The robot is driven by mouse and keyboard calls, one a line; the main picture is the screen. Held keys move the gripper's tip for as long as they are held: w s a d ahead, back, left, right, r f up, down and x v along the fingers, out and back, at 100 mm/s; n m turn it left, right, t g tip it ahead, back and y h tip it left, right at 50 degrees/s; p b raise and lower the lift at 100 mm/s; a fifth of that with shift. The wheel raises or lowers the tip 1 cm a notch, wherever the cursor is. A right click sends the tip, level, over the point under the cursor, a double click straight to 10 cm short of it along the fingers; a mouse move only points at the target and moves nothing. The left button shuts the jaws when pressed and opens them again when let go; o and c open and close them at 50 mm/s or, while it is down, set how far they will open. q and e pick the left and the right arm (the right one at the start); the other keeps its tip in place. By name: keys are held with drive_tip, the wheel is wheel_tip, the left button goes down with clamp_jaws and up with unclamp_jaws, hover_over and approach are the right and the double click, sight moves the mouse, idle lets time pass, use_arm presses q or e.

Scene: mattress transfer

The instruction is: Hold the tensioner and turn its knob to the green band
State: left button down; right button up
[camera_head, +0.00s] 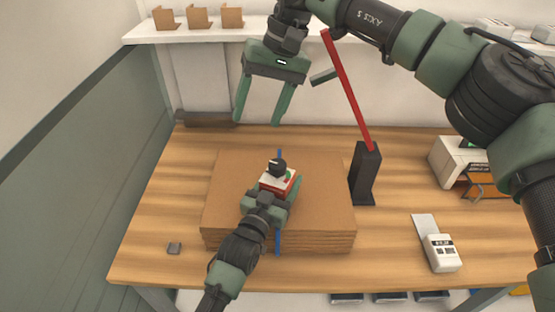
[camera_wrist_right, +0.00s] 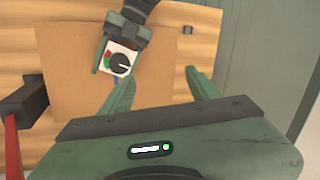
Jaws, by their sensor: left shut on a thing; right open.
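The tensioner (camera_head: 265,183) is a small red and white box with a black knob (camera_head: 278,166). It sits on the blue strap (camera_head: 278,243) around the flat cardboard stack (camera_head: 226,190). My left gripper (camera_head: 282,190) is shut on the tensioner. In the right wrist view the tensioner's white face (camera_wrist_right: 127,54) shows red and green patches at its left, and the knob (camera_wrist_right: 121,63) has a pale line pointing right. My right gripper (camera_head: 258,120) is open and empty, above and behind the tensioner and apart from it; its fingers also show in the right wrist view (camera_wrist_right: 160,82).
A black post (camera_head: 365,180) with a raised red arm (camera_head: 347,92) stands right of the stack. A white handheld device (camera_head: 441,253) lies at the front right. A small grey block (camera_head: 174,248) lies at the front left. A shelf (camera_head: 150,36) runs along the back.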

sight(278, 163)
use_arm(q)
drive_tip(key=shift+d+r, duration=0.1)
drive_tip(key=shift+r, duration=0.1)
use_arm(e)
drive_tip(key=d+f+h, duration=0.1)
drive_tip(key=f, duration=0.3)
drive_tip(key=d+f+n+h, duration=0.1)
drive_tip(key=f, duration=0.4)
drive_tip(key=d+f+t+h, duration=0.1)
drive_tip(key=f, duration=0.4)
drive_tip(key=shift+w+d+n+h, duration=0.3)
drive_tip(key=shift+d+n, duration=0.05)
drive_tip(key=shift+n, duration=0.05)
clamp_jaws()
